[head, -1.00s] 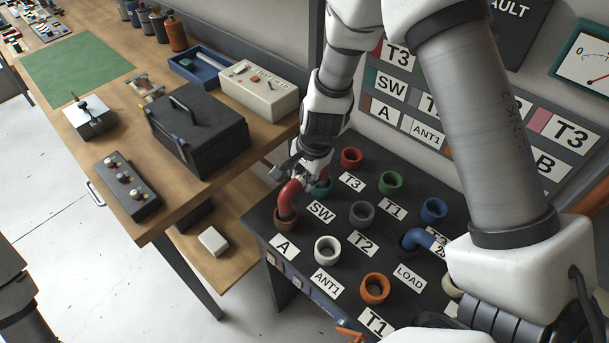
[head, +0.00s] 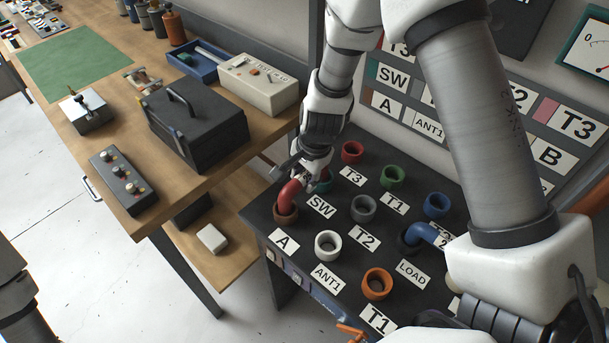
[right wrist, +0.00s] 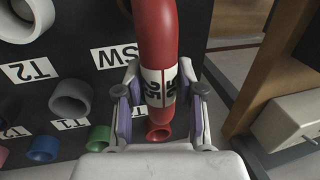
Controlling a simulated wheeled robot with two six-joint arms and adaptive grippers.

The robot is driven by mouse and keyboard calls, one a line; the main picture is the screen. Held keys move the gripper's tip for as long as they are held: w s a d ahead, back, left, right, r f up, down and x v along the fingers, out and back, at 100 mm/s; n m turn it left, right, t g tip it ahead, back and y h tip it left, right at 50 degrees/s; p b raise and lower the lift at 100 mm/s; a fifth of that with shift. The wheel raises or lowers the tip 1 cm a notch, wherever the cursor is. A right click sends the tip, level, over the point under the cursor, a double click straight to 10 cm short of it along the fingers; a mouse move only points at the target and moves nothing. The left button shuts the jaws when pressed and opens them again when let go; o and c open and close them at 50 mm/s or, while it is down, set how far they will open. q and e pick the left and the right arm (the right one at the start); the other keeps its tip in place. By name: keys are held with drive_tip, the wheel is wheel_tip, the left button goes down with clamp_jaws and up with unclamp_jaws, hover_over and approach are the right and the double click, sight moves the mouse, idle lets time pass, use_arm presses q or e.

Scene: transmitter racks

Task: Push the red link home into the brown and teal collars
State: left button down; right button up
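The red link (head: 290,191) is a curved pipe with a white label, seen close in the right wrist view (right wrist: 156,35). My right gripper (head: 304,177) is shut on it, with its fingers (right wrist: 159,98) on either side of the label. One end of the link is at the mouth of the brown collar (head: 285,214), by label A. The other end is near the teal collar (head: 323,186), by label SW, which is partly hidden by the gripper. How deep either end sits cannot be told. My left gripper is not in view.
Red (head: 352,152), grey (head: 363,208), white (head: 328,244), green (head: 392,176) and orange (head: 377,283) collars stand close by on the black panel. A blue link (head: 425,233) sits to the right. A wooden bench (head: 160,210) with a black case (head: 197,125) stands left.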

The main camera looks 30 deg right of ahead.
drive_tip(key=shift+o, duration=0.8)
drive_tip(key=v, duration=1.2)
